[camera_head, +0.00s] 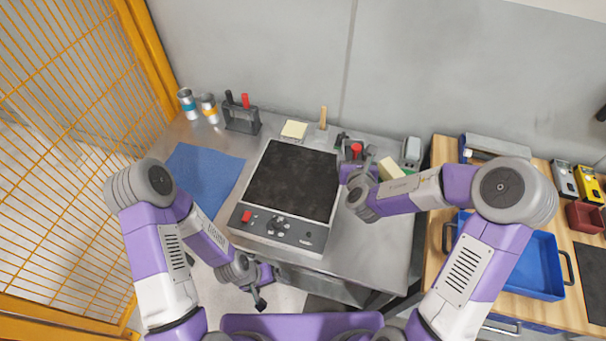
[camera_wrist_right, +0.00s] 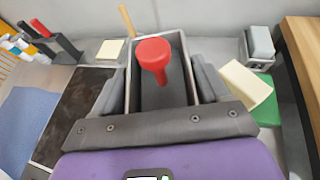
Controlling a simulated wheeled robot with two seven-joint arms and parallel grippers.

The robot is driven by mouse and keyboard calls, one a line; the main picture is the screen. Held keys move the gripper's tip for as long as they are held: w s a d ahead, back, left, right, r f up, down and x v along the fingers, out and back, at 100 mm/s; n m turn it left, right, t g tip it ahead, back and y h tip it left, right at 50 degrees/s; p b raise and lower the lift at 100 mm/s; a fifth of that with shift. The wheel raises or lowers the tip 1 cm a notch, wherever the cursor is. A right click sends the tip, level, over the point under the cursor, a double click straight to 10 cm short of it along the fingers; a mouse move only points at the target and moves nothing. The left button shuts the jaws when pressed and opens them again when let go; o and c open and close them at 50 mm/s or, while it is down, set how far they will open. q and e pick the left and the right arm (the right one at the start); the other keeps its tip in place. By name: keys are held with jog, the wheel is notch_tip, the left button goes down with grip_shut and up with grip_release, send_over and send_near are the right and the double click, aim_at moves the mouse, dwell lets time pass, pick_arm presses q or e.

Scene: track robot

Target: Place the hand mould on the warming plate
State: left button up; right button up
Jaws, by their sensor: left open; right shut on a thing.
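The warming plate (camera_head: 293,178), with a dark top and a front control panel, stands mid-bench. The hand mould (camera_head: 355,150) is a grey box with a red knob, just right of the plate's far right corner. In the right wrist view the mould (camera_wrist_right: 153,55) sits between the fingers of my right gripper (camera_wrist_right: 160,80), which is shut on it. My right gripper (camera_head: 352,162) partly hides the mould in the head view. Whether the mould touches the bench cannot be told. My left gripper (camera_head: 260,287) is open and empty near the bench's front edge.
A blue mat (camera_head: 203,175) lies left of the plate. A tool rack (camera_head: 241,118), two jars and a cream block (camera_head: 294,130) stand behind. The plate's top is clear.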

jog(key=w+a+f+m+h+b, duration=0.1)
jog(key=w+a+f+m+h, duration=0.2)
jog(key=a, duration=0.6)
jog(key=r+b, duration=0.2)
send_over(288, 176)
jog(key=shift+w+a+f+b, duration=0.1)
jog(key=shift+f+b, duration=0.7)
jog(key=shift+f, duration=4.05)
jog(key=shift+f, duration=0.15)
jog(key=o, duration=1.3)
jog(key=shift+g, duration=0.3)
